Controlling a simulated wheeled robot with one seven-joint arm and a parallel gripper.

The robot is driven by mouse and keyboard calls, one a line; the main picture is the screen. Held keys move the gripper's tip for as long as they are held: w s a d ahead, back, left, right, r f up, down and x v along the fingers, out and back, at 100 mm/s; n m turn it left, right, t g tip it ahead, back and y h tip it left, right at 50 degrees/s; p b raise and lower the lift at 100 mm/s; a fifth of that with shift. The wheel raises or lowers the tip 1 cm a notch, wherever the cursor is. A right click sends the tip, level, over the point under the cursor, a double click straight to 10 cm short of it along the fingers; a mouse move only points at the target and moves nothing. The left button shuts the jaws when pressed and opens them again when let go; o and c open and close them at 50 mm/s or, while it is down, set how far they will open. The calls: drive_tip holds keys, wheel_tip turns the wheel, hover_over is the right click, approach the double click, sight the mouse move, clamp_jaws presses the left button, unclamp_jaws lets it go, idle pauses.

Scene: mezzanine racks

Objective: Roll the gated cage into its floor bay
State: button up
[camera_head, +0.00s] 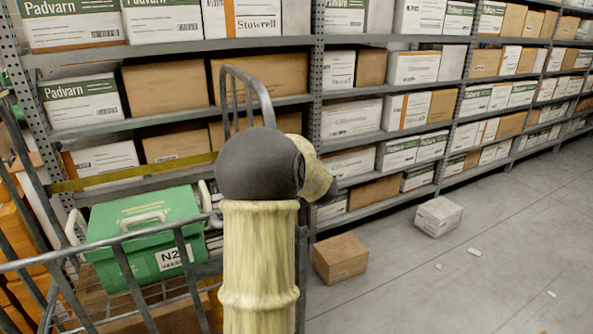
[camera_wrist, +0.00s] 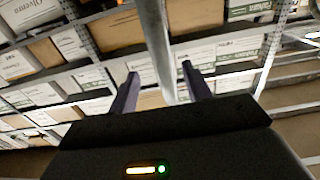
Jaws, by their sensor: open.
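The cage (camera_head: 130,232) is a grey metal-barred frame at the lower left of the head view, close in front of the racks. Inside it sits a green lidded box (camera_head: 150,225) with white handles and an "N2" label. A curved grey tube (camera_head: 262,92) rises behind my arm. My gripper (camera_wrist: 160,88) is open in the wrist view, with a grey tube (camera_wrist: 155,45) running between its two dark fingers. The fingers are not shut on it; I cannot tell its exact depth. My arm hides the gripper in the head view. No floor bay can be made out.
Long metal racks (camera_head: 318,100) full of cartons line the back. A brown carton (camera_head: 340,258) and a white carton (camera_head: 438,215) lie on the floor to the right, with small white scraps. The grey floor (camera_head: 480,290) at right is otherwise clear. A yellow band (camera_head: 130,173) crosses at left.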

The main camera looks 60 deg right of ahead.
drive_tip(key=b+v, duration=0.1)
drive_tip(key=v, duration=0.9)
drive_tip(key=shift+w, duration=0.1)
drive_tip(key=w+a+f+g+y+p, duration=0.1)
drive_tip(key=w+a+f, duration=0.1)
drive_tip(key=w+a, duration=0.4)
drive_tip(key=w+a+f+g+y+p, duration=0.1)
drive_tip(key=w+a+f+p, duration=0.15)
drive_tip(key=w, duration=0.55)
drive_tip(key=w+a+f+n+g+y, duration=0.1)
drive_tip(key=w+a+f+y, duration=0.1)
drive_tip(key=a, duration=0.5)
drive_tip(key=w+a+f+n+g+y, duration=0.1)
drive_tip(key=w+a+f+g, duration=0.15)
drive_tip(key=a, duration=0.45)
drive_tip(key=s+a+f+n+g+y+p, duration=0.1)
drive_tip(key=s+a+f+g+y, duration=0.1)
drive_tip(key=a, duration=0.7)
drive_tip(key=s+a+f+n+g+y+p, duration=0.1)
drive_tip(key=s+a, duration=0.3)
drive_tip(key=a, duration=0.5)
drive_tip(key=s+a+f+n+g+y+p, duration=0.2)
drive_tip(key=s+a+f+n+g, duration=0.1)
drive_tip(key=a, duration=0.6)
drive_tip(key=shift+s+f+y, duration=0.2)
drive_tip(key=shift+y, duration=0.2)
